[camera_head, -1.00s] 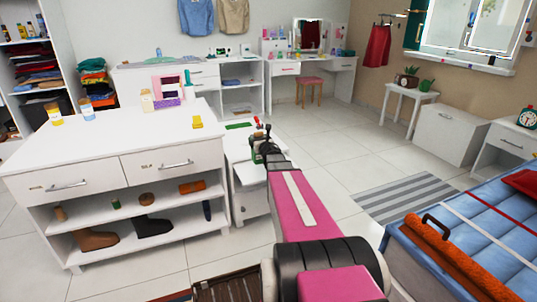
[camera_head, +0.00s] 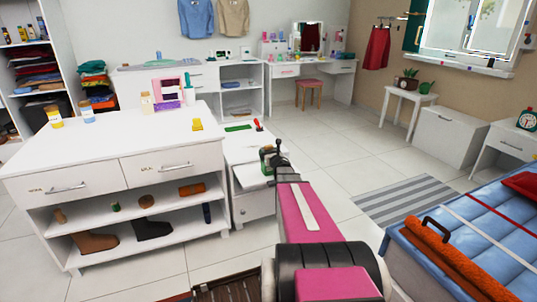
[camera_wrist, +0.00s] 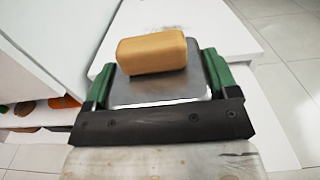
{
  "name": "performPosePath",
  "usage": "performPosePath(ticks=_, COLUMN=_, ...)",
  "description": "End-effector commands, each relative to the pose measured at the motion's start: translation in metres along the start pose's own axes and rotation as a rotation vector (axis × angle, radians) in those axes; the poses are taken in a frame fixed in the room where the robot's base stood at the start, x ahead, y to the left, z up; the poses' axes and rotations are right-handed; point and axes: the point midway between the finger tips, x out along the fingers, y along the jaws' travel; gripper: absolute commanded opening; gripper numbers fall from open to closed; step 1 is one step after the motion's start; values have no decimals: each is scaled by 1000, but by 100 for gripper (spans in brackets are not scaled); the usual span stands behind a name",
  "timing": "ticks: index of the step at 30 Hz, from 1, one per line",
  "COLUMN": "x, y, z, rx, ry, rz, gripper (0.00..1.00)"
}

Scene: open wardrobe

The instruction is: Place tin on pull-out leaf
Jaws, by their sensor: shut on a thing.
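In the wrist view a grey metallic tin (camera_wrist: 160,90), flat on top, sits between the green fingers of my gripper (camera_wrist: 158,82), which is shut on it. A tan rounded block (camera_wrist: 152,52) shows at the tin's far part; I cannot tell whether it is fixed to it. In the head view my gripper (camera_head: 272,160) is at the right side of the small white cabinet, over or beside the white pull-out leaf (camera_head: 250,175). The arm and gripper hide most of the tin there. I cannot tell whether the tin touches the leaf.
The white dresser (camera_head: 110,145) stands left of the small cabinet (camera_head: 255,205). A red-handled item (camera_head: 258,125) and a green mat (camera_head: 238,128) lie on the cabinet top. The blue bed (camera_head: 465,245) is at right. Open floor (camera_head: 330,150) lies between.

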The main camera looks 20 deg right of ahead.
Motion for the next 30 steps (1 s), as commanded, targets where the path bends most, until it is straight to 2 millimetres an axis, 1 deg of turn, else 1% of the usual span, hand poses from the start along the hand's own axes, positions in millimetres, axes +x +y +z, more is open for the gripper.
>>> performPosePath(ticks=6, x=0, y=0, z=-3, rx=1, ry=0, rz=0, gripper=42)
performPosePath(ticks=7, x=0, y=0, z=-3, rx=0, ry=0, rz=0, gripper=86)
performPosePath(ticks=8, x=0, y=0, z=-3, rx=0, ry=0, rz=0, gripper=96)
performPosePath(ticks=9, x=0, y=0, z=-3, rx=0, ry=0, rz=0, gripper=100)
performPosePath(ticks=19, x=-1, y=0, z=1, rx=0, ry=0, rz=0, gripper=100)
performPosePath(ticks=23, x=-14, y=1, z=1, rx=1, ry=1, rz=-1, gripper=100)
performPosePath(ticks=26, x=-29, y=1, z=1, rx=1, ry=1, rz=-1, gripper=100)
performPosePath(ticks=30, x=-57, y=1, z=1, rx=1, ry=2, rz=-2, gripper=100)
